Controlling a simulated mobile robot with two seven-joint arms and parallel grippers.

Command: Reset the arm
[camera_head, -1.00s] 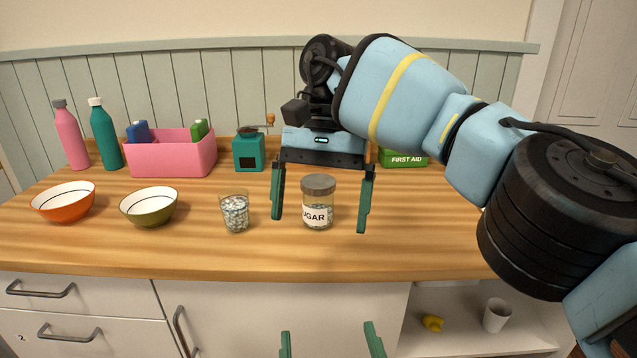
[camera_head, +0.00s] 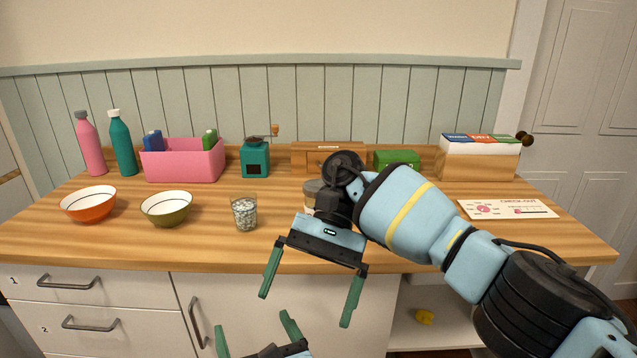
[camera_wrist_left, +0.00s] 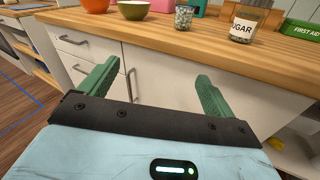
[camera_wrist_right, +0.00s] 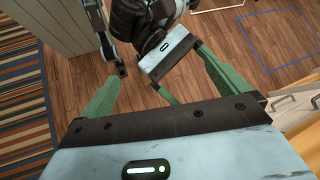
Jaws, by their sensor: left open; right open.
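My right gripper (camera_head: 308,297) is open and empty in the head view, in front of the counter's front edge, with its green fingers pointing down. My left gripper (camera_head: 258,335) is open at the bottom of the head view, lower than the right one. In the left wrist view, its fingers (camera_wrist_left: 155,90) stand apart before the white cabinet doors, with nothing between them. In the right wrist view, the right gripper's fingers (camera_wrist_right: 155,75) are apart with wooden floor beyond, and my other arm shows past them. The right arm mostly hides the sugar jar (camera_head: 312,190) in the head view.
The wooden counter (camera_head: 120,250) holds an orange bowl (camera_head: 88,205), a green bowl (camera_head: 166,210), a glass (camera_head: 244,212), a pink bin (camera_head: 185,165), a teal grinder (camera_head: 255,160), a first aid box (camera_head: 397,160) and a check-out card (camera_head: 508,209). The sugar jar's label shows in the left wrist view (camera_wrist_left: 243,28).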

